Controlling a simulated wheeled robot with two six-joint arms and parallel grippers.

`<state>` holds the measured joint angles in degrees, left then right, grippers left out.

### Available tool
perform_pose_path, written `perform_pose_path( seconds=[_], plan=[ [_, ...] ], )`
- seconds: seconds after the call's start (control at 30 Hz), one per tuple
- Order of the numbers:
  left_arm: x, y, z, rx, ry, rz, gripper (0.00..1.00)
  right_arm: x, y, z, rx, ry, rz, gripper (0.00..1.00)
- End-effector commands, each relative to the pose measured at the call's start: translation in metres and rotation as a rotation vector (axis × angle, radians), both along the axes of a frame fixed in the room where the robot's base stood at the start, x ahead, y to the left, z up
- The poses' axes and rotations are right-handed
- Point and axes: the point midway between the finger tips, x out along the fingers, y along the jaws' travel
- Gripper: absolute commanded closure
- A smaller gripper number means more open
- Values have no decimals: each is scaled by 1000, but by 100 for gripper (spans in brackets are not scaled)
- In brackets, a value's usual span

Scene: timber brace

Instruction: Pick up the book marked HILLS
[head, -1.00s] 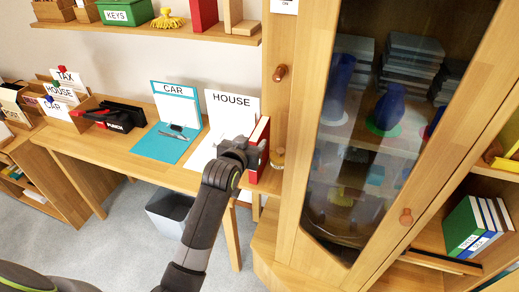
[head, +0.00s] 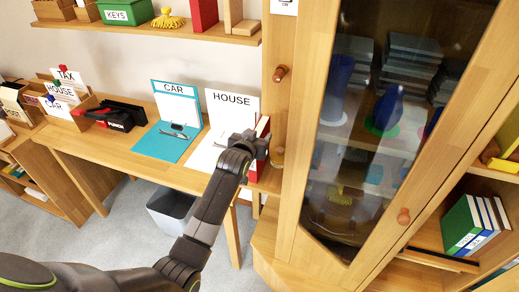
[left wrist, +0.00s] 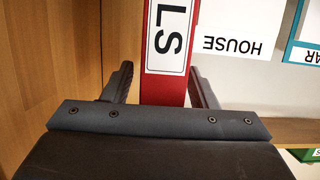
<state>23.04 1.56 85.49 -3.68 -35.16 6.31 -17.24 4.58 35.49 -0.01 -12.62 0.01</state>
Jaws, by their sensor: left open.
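A red book (left wrist: 167,95) stands upright at the right end of the desk, beside the cabinet. My left gripper (head: 256,146) is at the book. In the left wrist view its open fingers (left wrist: 161,70) stand on either side of the spine, with a gap showing at the left finger. My right gripper is in neither view.
A tall wooden cabinet with a glass door (head: 365,130) stands directly right of the book. A HOUSE sheet (head: 232,108) and a blue CAR folder (head: 170,143) are to its left. A wooden shelf (head: 150,31) hangs above the desk.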

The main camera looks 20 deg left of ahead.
Motion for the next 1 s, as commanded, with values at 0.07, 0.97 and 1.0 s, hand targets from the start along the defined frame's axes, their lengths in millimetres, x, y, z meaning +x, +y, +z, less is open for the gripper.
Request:
perform_pose_path(
  seconds=[0.07,0.97,1.0],
  plan=[
    [0,0,0,0,0,0,47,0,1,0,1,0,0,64],
    [0,0,5,0,-4,-1,100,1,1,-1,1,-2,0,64],
    [0,0,9,0,-5,0,100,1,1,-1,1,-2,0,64]
  ],
)
